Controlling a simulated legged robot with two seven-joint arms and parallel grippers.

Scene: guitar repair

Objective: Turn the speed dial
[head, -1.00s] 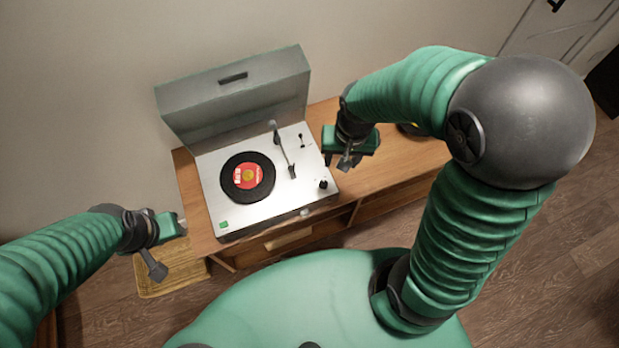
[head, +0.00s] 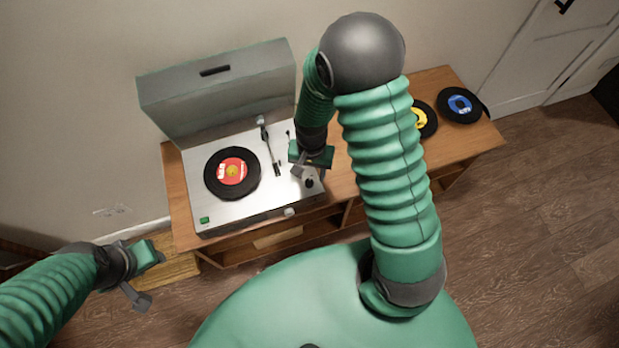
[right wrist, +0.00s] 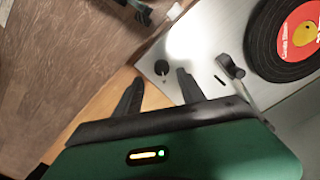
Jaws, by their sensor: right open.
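The turntable (head: 250,207) is a silver deck with its grey lid (head: 225,95) raised. A small black dial (head: 309,183) stands at the deck's front right corner; it also shows in the right wrist view (right wrist: 161,67). My right gripper (head: 310,174) is just behind and above this dial. In the right wrist view, its open, empty fingers (right wrist: 158,86) point toward the dial, which appears just beyond the gap between the tips. No contact is visible. My left gripper (head: 148,278) is off the table at the lower left, and its jaws are unclear.
A black record with a red label (head: 232,172) lies on the platter, beside the tonearm (head: 272,155). A silver knob (head: 289,211) is on the front face. A yellow-label record (head: 416,118) and a blue-label record (head: 460,105) lie on the wooden cabinet (head: 470,140).

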